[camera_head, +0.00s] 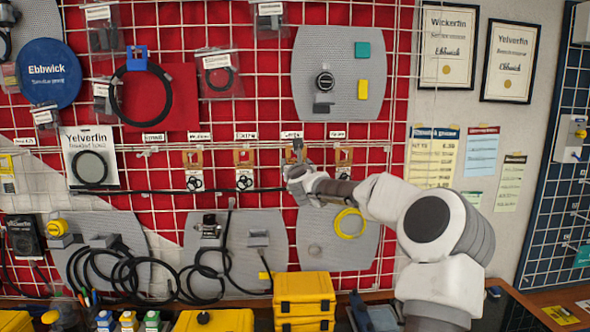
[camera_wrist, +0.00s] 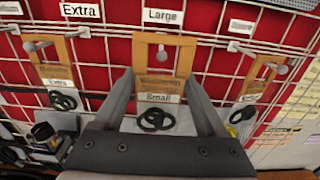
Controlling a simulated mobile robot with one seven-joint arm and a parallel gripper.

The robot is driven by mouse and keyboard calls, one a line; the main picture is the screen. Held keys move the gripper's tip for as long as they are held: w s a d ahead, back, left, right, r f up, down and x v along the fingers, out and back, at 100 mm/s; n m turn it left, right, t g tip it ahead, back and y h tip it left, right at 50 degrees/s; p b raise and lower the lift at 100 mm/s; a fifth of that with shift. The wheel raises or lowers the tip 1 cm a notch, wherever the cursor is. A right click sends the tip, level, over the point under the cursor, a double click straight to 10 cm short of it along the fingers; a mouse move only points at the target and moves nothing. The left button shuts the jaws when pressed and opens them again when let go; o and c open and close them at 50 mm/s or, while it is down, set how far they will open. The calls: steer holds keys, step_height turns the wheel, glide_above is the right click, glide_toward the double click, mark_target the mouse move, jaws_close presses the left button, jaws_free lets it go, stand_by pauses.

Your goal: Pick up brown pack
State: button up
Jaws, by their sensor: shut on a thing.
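The brown pack (camera_wrist: 160,52) has a brown card top, a white "Small" label and black rings below. It is between the two fingers of my gripper (camera_wrist: 159,82) in the wrist view, with a finger against each side edge. A peg shows in the card's upper opening, so the pack is still around or right before the peg. In the head view my gripper (camera_head: 297,170) is at the red grid wall, and only the top of this pack (camera_head: 294,148) shows above it.
Similar brown packs hang left (camera_wrist: 54,60) and right (camera_wrist: 261,78) of the held one, close to the fingers. Pegs and the wire grid (camera_head: 240,110) surround it. A yellow ring (camera_head: 350,223) hangs below; yellow boxes (camera_head: 304,290) stand beneath.

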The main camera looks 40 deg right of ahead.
steer(key=b+v, duration=0.4)
steer(key=v, duration=1)
steer(key=shift+b, duration=0.4)
steer(key=shift+w+a, duration=0.1)
